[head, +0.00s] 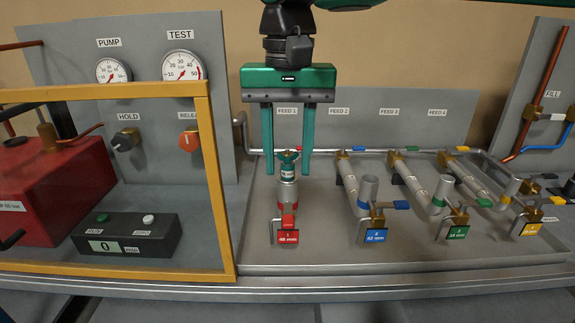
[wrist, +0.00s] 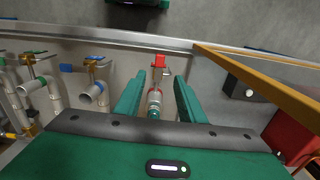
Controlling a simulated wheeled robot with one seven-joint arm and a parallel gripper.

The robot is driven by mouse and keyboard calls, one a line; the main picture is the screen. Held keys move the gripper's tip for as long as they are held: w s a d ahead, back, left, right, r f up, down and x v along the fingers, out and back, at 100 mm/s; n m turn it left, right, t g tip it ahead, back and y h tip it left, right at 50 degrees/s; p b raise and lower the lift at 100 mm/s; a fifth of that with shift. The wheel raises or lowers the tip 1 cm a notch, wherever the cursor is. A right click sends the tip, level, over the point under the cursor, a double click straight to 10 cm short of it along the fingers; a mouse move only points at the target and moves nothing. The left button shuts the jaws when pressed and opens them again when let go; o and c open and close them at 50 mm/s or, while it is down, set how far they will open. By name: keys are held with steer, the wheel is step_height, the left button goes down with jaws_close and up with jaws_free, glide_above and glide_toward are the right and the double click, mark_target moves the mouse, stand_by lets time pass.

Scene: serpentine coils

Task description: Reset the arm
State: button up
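My gripper (head: 288,170) hangs pointing down over the FEED 1 coil, its two green fingers spread wide. It also shows in the wrist view (wrist: 159,77), with a clear gap between the fingers. A green-topped fitting (head: 288,163) on the FEED 1 pipe shows between the fingers, with space on both sides. It appears in the wrist view (wrist: 154,112) too. Nothing is seen gripped. The red valve handle (head: 288,221) with the red tag (head: 286,239) is in front of and below the fingers.
Pipe coils with blue (head: 374,237), green (head: 452,232) and yellow (head: 526,229) tags stand to the right. A yellow-framed guard (head: 217,190) encloses a red tank (head: 50,185) and control box (head: 126,233) to the left. A grey panel (head: 420,122) stands behind. Space above the coils is open.

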steer(key=d+f+m, duration=0.1)
steer(key=d+f, duration=0.2)
steer(key=d, duration=0.5)
steer(key=s+d+f+m, duration=0.1)
steer(key=d+f, duration=0.2)
steer(key=d, duration=0.5)
steer(key=d+f+m, duration=0.1)
steer(key=d+f, duration=0.2)
steer(key=d, duration=0.5)
steer(key=s+d+f+m, duration=0.2)
steer(key=s+d+f, duration=0.9)
steer(key=s+d, duration=0.3)
steer(key=shift+s+d+m, duration=0.4)
steer(key=shift+s, duration=0.2)
steer(key=shift+w, duration=0.15)
steer(key=shift+w+f, duration=0.25)
steer(key=shift+w, duration=0.25)
